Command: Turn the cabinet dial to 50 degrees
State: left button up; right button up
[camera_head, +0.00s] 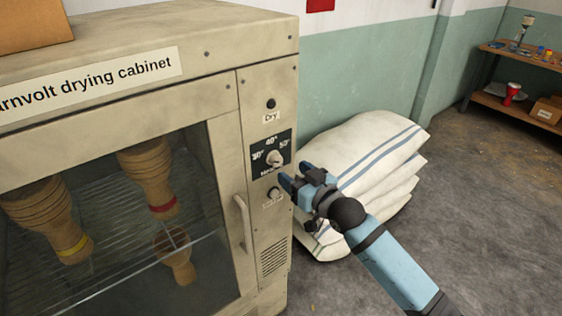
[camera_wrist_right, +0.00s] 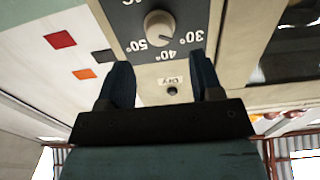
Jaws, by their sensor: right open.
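The cabinet dial is a pale round knob (camera_head: 275,158) on a dark plate marked 30°, 40° and 50°, on the drying cabinet's (camera_head: 225,98) right front panel. The knob also shows upside down in the right wrist view (camera_wrist_right: 160,28), ahead of the fingers. A small mark on it is too blurred to read surely. My right gripper (camera_head: 297,178) is open and empty, in front of the panel, to the right of and slightly below the knob in the head view. In its wrist view the fingertips (camera_wrist_right: 160,64) are apart, short of the knob. My left gripper is out of view.
A second small knob (camera_head: 275,193) sits below the dial, and a dark round spot (camera_head: 271,104) labelled Dry above it. The door handle (camera_head: 243,224) stands at the left. Goblet drums (camera_head: 150,178) are behind the glass. Stacked white sacks (camera_head: 375,150) lie right of the cabinet.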

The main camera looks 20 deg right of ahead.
aim_at(278, 161)
jog(key=x, duration=0.6)
jog(key=c, duration=0.9)
